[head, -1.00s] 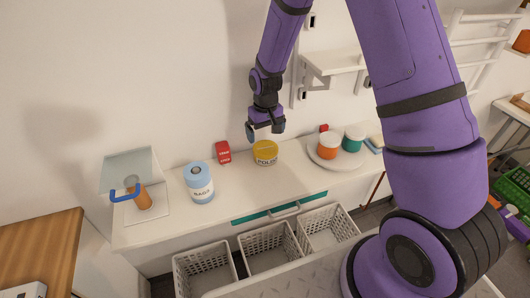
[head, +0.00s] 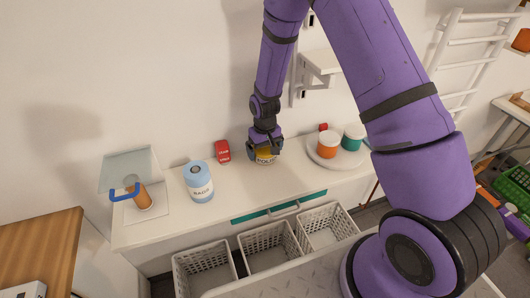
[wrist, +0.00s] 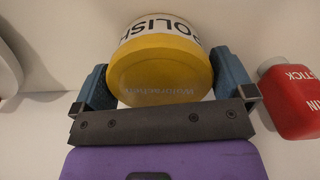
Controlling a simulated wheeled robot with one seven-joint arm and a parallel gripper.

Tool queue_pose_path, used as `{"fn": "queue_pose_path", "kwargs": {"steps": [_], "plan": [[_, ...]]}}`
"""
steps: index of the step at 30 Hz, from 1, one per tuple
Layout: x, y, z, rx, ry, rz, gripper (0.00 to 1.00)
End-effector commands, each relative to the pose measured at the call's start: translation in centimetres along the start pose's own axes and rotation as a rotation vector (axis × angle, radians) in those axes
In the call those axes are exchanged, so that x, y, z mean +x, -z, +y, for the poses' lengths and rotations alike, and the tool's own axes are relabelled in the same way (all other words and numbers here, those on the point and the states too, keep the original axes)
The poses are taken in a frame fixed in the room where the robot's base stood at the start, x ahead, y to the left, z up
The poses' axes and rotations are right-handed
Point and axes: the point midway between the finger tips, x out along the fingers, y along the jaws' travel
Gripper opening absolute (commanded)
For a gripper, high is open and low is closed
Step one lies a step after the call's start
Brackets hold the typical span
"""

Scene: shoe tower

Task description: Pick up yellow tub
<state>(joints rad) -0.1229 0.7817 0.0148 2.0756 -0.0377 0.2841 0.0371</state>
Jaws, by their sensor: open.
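The yellow tub (head: 265,160) has a white label reading "POLISH" and stands on the white counter. In the wrist view the tub (wrist: 160,70) has its yellow lid toward the camera. My gripper (head: 264,150) is over the tub from above and hides much of its top in the head view. In the wrist view my gripper (wrist: 165,80) is open, with one blue finger on each side of the tub. Whether the fingers touch it I cannot tell.
A red bottle (head: 222,151) stands close to the left of the tub, and a blue "BAGS" canister (head: 199,181) farther left. A round tray (head: 336,160) with an orange jar (head: 328,144) and a teal jar (head: 352,138) is to the right. White baskets (head: 268,246) sit below.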

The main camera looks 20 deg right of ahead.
Motion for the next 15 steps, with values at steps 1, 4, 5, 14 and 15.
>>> {"fn": "queue_pose_path", "kwargs": {"steps": [1,4,5,14,15], "plan": [[-0.01,0.00,0.00,0.000,0.000,0.000,1.00],[-0.02,-0.01,-0.01,0.000,0.000,0.000,0.77],[-0.02,-0.01,-0.01,0.000,0.000,0.000,0.70],[-0.10,0.00,-0.01,0.000,0.000,0.000,0.61],[-0.17,0.01,0.00,0.000,0.000,0.000,0.61]]}}
